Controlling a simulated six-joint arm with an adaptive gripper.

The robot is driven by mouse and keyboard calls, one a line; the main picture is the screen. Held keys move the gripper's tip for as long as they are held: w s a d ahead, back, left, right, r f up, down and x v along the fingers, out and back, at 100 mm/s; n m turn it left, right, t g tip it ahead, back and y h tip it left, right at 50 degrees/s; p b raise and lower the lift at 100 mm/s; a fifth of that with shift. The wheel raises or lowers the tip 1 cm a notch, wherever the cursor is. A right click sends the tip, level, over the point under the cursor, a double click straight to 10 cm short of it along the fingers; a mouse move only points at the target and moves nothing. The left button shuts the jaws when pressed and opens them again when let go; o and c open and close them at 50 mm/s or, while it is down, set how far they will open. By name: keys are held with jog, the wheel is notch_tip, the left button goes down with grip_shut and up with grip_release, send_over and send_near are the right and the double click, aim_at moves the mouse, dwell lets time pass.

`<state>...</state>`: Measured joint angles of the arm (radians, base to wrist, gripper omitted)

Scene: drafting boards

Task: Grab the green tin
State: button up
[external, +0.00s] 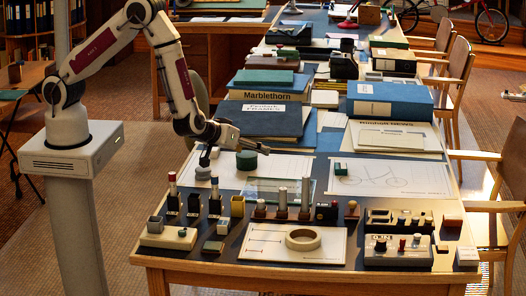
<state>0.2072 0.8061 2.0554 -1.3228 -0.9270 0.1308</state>
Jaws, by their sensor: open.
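A short round dark green tin (247,160) sits on a white drawing sheet near the left edge of the long table. My gripper (222,153) is just left of the tin and slightly above it in the picture, angled down toward the table. Its jaws are open, with nothing seen between them. I cannot tell from this one view how far it is above the sheet or whether it touches the tin.
A low grey round piece (203,173) lies just below my gripper. A blue binder (262,119) and stacked books stand behind the tin. Several small dark stands line the front, with a cream ring (303,239) on a white sheet. A small green block (341,169) lies to the right.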

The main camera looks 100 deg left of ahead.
aim_at(244, 156)
jog(key=s+a+f+y, duration=0.1)
jog(key=s+a+f+g+y, duration=0.1)
jog(key=s, duration=0.1)
jog(key=s+a+f+g, duration=0.1)
jog(key=f, duration=0.1)
jog(key=shift+s+n+y, duration=0.15)
jog(key=shift+n+y, duration=0.25)
jog(key=shift+s+a+f, duration=0.25)
jog(key=shift+s+a, duration=0.05)
jog(key=shift+s, duration=0.2)
jog(key=shift+x, duration=1.35)
jog(key=shift+a+r+x, duration=0.1)
jog(key=shift+r+x, duration=0.1)
jog(key=shift+x, duration=1.1)
jog(key=shift+a+r+x, duration=0.1)
jog(key=shift+r+x, duration=0.05)
jog(key=shift+x, duration=1.1)
jog(key=shift+s, duration=0.1)
jog(key=c, duration=1.3)
